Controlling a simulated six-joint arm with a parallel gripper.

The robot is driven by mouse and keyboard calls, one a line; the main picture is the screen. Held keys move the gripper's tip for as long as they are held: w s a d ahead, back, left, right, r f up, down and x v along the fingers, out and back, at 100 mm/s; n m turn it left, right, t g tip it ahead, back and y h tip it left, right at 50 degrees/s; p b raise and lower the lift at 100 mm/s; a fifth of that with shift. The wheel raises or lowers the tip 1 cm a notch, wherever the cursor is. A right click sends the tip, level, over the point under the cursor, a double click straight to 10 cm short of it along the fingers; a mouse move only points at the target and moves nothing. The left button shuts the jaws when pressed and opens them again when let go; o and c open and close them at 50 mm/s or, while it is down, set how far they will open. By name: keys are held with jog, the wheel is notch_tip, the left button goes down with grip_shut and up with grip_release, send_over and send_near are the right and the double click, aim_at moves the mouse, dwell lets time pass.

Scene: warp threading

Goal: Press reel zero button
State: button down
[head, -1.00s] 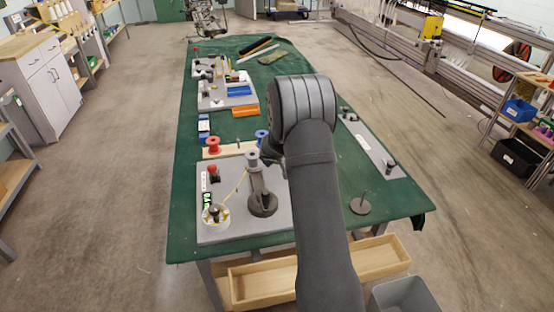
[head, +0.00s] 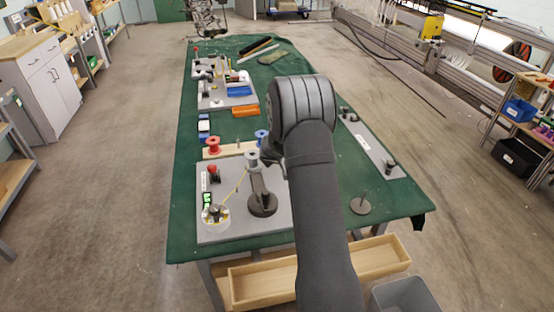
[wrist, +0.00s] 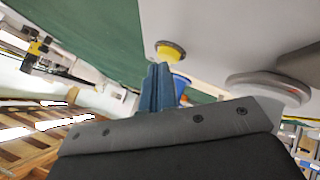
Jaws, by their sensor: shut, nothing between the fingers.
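A grey station plate (head: 232,228) lies near the front of the green table. On its left side are a red-topped button (head: 212,170), a small green-lit readout (head: 207,199) and a round reel (head: 216,216) with yellow on it. I cannot tell from the labels which part is the reel zero button. In the wrist view, my gripper (wrist: 157,88) is shut and empty, its blue fingertips together. In the head view my arm mostly hides the gripper.
A dark post base (head: 262,205) stands on the plate right of the reel, with a yellow thread nearby. Red (head: 213,145) and blue (head: 262,136) spools stand on a wooden strip behind. Another grey plate (head: 370,150) lies right of my arm.

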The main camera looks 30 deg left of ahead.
jog(key=shift+r, duration=0.65)
jog(key=shift+r, duration=2.55)
jog(key=shift+f, duration=0.1)
notch_tip(320, 180, up, 4)
jog(key=shift+r, duration=0.1)
